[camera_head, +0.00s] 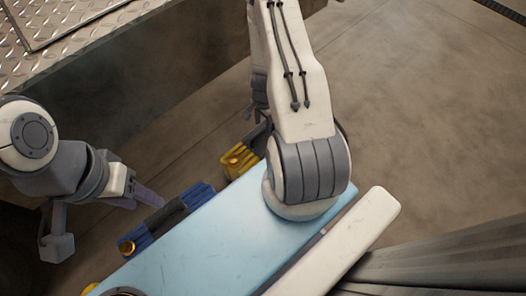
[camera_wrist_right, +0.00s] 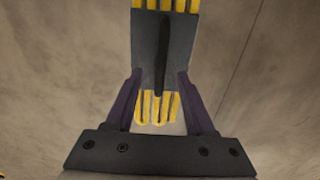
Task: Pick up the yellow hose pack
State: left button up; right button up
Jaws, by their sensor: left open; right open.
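The yellow hose pack (camera_head: 238,162) is in the head view beyond the pale blue surface, partly hidden by my right arm. In the right wrist view, the yellow hose pack (camera_wrist_right: 160,55) has yellow ends and a dark grey middle band with a black strip along it. My right gripper (camera_wrist_right: 160,78) is open, with one finger on either side of the dark band; I cannot tell whether they touch it. My left gripper (camera_head: 104,221) is open and empty at the left of the head view, close to a blue hose pack (camera_head: 192,198).
The pale blue flat surface (camera_head: 205,240) fills the lower middle, with a cream bar (camera_head: 345,240) along its right side. A tread-plate platform (camera_head: 75,30) stands at the top left. Open concrete floor (camera_head: 430,110) lies at the right.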

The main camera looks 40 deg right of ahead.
aim_at(263, 131)
notch_tip(263, 131, down, 6)
jog(key=b, duration=0.5)
jog(key=shift+w+f, duration=0.1)
jog(key=shift+f, duration=0.15)
jog(key=shift+r, duration=0.1)
jog(key=shift+c, duration=0.3)
grip_shut()
dwell(0.7)
